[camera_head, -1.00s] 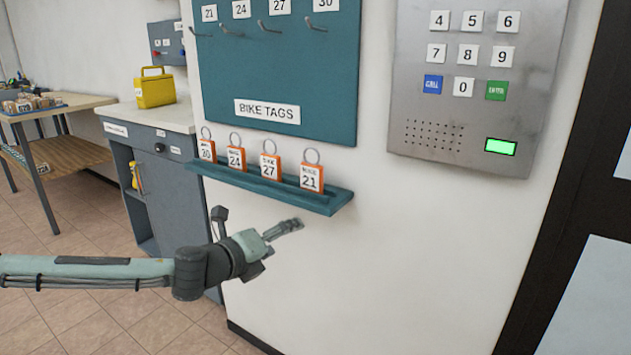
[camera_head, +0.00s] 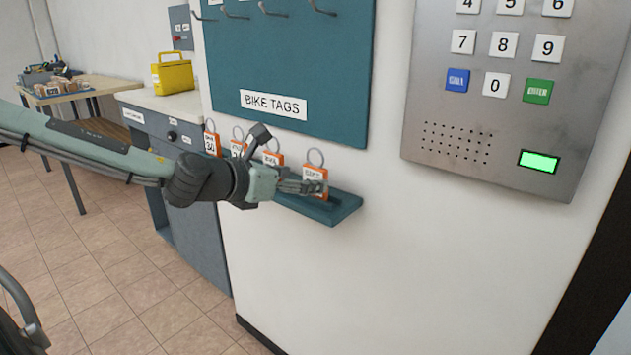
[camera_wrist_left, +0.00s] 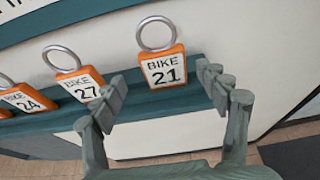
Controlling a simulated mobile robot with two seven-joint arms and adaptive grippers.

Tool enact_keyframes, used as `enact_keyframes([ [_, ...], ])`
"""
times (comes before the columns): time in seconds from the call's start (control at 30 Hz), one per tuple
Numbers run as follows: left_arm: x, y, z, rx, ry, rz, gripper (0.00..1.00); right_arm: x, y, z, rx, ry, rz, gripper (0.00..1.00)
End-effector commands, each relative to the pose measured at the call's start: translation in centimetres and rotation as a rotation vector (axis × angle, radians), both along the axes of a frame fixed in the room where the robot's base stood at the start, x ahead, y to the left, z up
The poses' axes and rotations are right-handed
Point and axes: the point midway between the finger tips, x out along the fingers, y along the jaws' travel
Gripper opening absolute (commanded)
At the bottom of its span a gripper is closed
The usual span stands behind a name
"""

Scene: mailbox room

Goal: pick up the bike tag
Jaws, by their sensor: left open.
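Several orange bike tags with white number labels and metal rings stand on a teal ledge (camera_head: 335,208) on the wall. The rightmost tag, bike tag 21 (camera_head: 315,174), also shows in the left wrist view (camera_wrist_left: 162,70). My left gripper (camera_head: 308,187) is open at this tag and partly covers its lower part in the head view. In the left wrist view the two fingers (camera_wrist_left: 165,88) lie on either side of tag 21, with none visibly pressing on it. Bike tag 27 (camera_wrist_left: 80,84) and bike tag 24 (camera_wrist_left: 25,98) stand to its left. My right gripper is not in view.
A teal board (camera_head: 290,75) with hooks and a "BIKE TAGS" label hangs above the ledge. A metal keypad panel (camera_head: 500,100) is on the wall to the right. A counter with a yellow box (camera_head: 172,74) and a table stand at the left.

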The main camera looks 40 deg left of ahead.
Motion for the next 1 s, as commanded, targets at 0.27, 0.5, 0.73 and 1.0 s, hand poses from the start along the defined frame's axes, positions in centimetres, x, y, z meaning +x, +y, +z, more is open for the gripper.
enact_keyframes([
  [0.27, 2.4, -0.7, -1.4, -0.001, 0.005, 0.003, 0.74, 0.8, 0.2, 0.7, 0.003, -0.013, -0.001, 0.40],
  [0.5, 4.0, -0.9, -1.7, 0.000, 0.002, 0.001, 0.74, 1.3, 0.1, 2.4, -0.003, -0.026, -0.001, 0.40],
  [0.73, 4.2, -0.9, -1.6, -0.002, 0.000, 0.001, 0.74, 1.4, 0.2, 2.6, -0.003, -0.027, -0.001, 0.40],
  [1.0, 4.2, -0.9, -1.6, -0.002, 0.000, 0.001, 0.48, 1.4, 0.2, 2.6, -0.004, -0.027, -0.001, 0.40],
])
